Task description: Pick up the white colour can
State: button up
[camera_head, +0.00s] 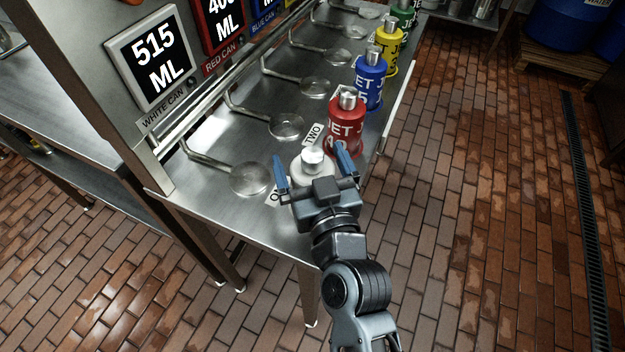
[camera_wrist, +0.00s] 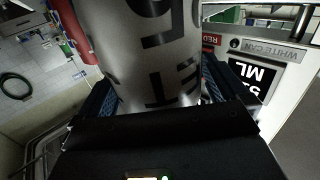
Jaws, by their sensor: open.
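The white can (camera_head: 312,168) stands upright near the front end of the metal table, with a silver cap on top. My gripper (camera_head: 312,170) is open, with one blue finger on each side of the can. In the wrist view the white can (camera_wrist: 150,50) fills the upper middle, its black lettering turned on its side. The blue fingers of my gripper (camera_wrist: 158,85) show at both sides of it. I cannot tell whether either finger touches the can. My gripper's body hides the can's lower part in the head view.
A red can (camera_head: 347,118) stands just behind the white one, then a blue can (camera_head: 369,80) and a yellow can (camera_head: 387,45). Metal valve arms with round discs (camera_head: 249,178) reach over the table. A display reading 515 ML (camera_head: 155,57) is at the left.

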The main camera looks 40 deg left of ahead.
jog(key=shift+w+a, duration=0.2)
jog(key=shift+a, duration=0.1)
jog(key=shift+c, duration=0.2)
jog(key=c, duration=1.1)
